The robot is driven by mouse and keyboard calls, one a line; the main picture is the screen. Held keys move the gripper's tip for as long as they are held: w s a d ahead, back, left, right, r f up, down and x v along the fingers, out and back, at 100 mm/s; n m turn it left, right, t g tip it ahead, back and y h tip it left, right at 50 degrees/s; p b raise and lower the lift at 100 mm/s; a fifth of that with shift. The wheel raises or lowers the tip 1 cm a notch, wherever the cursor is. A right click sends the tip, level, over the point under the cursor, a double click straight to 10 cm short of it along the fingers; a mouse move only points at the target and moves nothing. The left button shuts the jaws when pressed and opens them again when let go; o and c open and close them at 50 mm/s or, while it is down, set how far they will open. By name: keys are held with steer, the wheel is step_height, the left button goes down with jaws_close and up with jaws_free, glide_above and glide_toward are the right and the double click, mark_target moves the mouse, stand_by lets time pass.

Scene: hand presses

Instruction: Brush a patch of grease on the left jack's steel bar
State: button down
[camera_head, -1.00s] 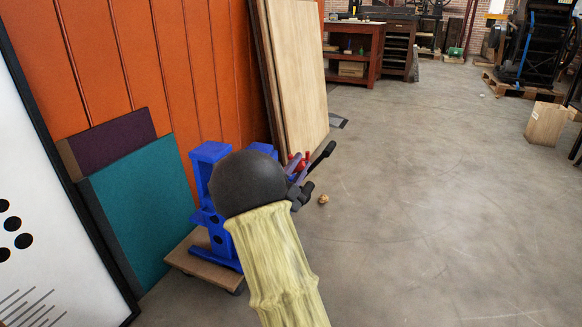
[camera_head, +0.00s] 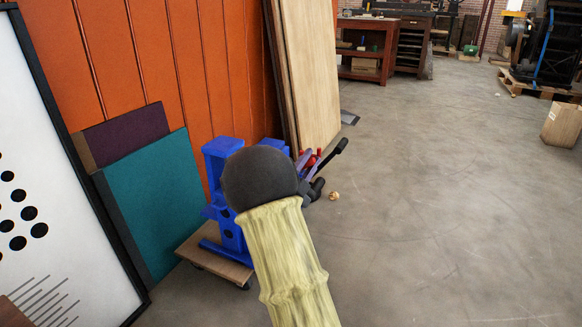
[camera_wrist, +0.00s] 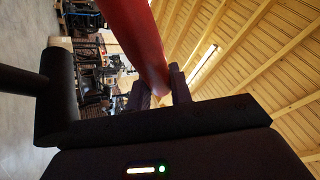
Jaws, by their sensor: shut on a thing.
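Two blue jacks stand by the orange wall in the head view. The left jack (camera_head: 219,160) is partly covered by my arm, and only a bit of the other jack (camera_head: 273,144) shows behind it. I cannot make out the steel bar or a grease patch. My gripper (camera_wrist: 158,84) is shut on a long red thing (camera_wrist: 142,38), seemingly the brush's handle, in the wrist view; its bristles are not seen. In the head view a small red part (camera_head: 309,158) shows beside the jacks, among dark parts, just past my arm.
The left jack is on a low wooden dolly (camera_head: 204,262). Teal (camera_head: 157,205) and purple (camera_head: 128,138) panels and a white framed board (camera_head: 35,150) lean at the left. Wooden sheets (camera_head: 311,75) lean behind the jacks. The floor (camera_head: 440,220) to the right is open.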

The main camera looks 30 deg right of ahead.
steer(key=shift+w+a, duration=1.1)
steer(key=shift+w, duration=0.35)
steer(key=shift+w+a, duration=1.1)
steer(key=shift+w, duration=0.3)
steer(key=shift+w+a, duration=0.45)
steer(key=shift+w, duration=0.05)
steer(key=shift+w+d, duration=0.6)
steer(key=shift+d, duration=0.25)
steer(key=shift+w+d, duration=0.55)
steer(key=shift+d, duration=0.3)
steer(key=shift+a, duration=0.15)
steer(key=shift+s+a, duration=0.6)
steer(key=shift+a, duration=0.2)
steer(key=shift+s+a, duration=0.55)
steer(key=shift+a, duration=0.2)
